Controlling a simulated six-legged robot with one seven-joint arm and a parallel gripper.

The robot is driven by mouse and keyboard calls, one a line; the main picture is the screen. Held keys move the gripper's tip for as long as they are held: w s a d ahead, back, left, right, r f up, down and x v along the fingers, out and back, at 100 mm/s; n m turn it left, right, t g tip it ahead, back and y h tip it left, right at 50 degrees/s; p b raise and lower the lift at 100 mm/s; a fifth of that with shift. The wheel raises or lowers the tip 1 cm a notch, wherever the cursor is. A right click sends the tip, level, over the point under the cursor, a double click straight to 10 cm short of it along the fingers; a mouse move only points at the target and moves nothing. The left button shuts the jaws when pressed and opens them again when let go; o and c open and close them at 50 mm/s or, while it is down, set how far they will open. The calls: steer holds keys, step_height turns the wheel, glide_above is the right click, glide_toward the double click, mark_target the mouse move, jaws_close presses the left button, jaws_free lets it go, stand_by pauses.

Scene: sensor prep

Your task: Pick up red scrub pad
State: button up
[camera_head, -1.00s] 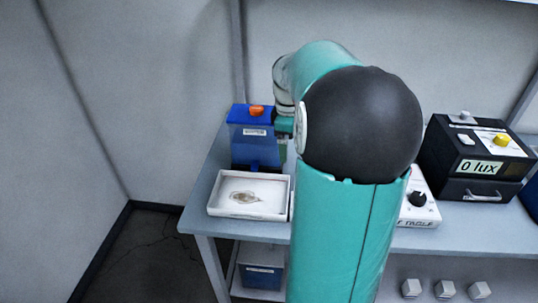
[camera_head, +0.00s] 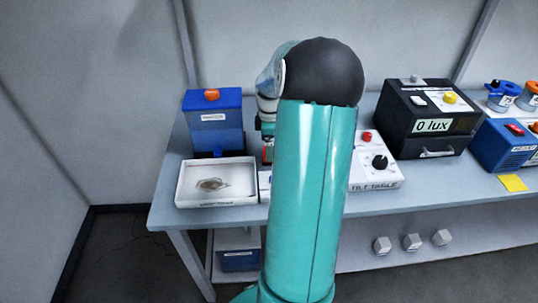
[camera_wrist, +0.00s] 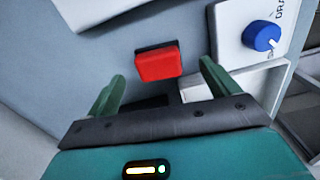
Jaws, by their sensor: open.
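The red scrub pad (camera_wrist: 158,64) shows in the wrist view as a red block on a dark base on the grey tabletop. My gripper (camera_wrist: 162,71) is open, with one green finger to the left and one to the right of the pad in the picture. Nothing is between the fingers that I can see being held. Whether the fingertips are level with the pad or above it I cannot tell. In the head view my arm hides most of this spot; only a small red patch (camera_head: 268,151) shows beside the arm.
A white unit with a blue knob (camera_wrist: 262,36) is close to the right finger. In the head view a white tray (camera_head: 217,202) and a blue bin (camera_head: 213,135) stand left of my arm. A tilt-angle box (camera_head: 376,178) and a black lux box (camera_head: 428,122) stand right.

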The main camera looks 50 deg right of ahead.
steer(key=f, duration=0.4)
steer(key=shift+w+f, duration=0.2)
steer(key=c, duration=1.1)
steer(key=shift+o, duration=0.2)
steer(key=shift+r, duration=0.1)
steer(key=shift+d+r, duration=0.1)
steer(key=shift+r, duration=0.4)
step_height(320, 180, up, 2)
steer(key=shift+r, duration=0.15)
steer(key=s+a+r, duration=0.9)
steer(key=a, duration=0.1)
steer(key=shift+s+a+r, duration=0.2)
steer(key=shift+a+r, duration=0.1)
